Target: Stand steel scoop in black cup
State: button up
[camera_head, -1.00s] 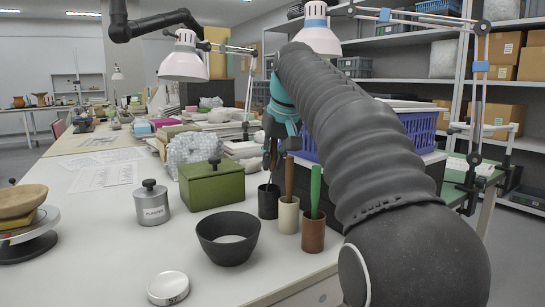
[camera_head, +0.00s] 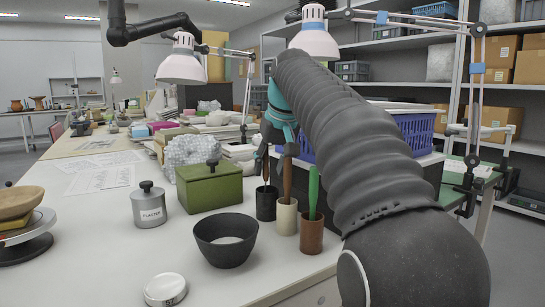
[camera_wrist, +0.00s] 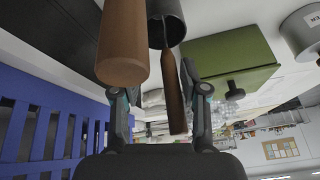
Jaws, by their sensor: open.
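The black cup (camera_head: 266,204) stands upright at the back left of a row of three cups. The steel scoop (camera_wrist: 173,95) stands in it, with its wooden handle up and a grey metal part near the rim. Its lower end is hidden in the cup. The black cup's mouth also shows in the wrist view (camera_wrist: 158,32). My gripper (camera_head: 273,153) is open above the cup. In the wrist view its fingers are spread on both sides of the scoop handle, with a gap on each side.
A white cup (camera_head: 286,218) with a brown handle and a brown cup (camera_head: 312,235) with a green handle stand close by. A green box (camera_head: 208,188), a black bowl (camera_head: 226,243), a plaster canister (camera_head: 149,206) and a round lid (camera_head: 166,289) are left. A blue crate (camera_head: 415,135) is behind.

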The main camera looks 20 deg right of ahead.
jog(key=v, duration=1.2)
jog(key=shift+f, duration=0.1)
dwell(0.4)
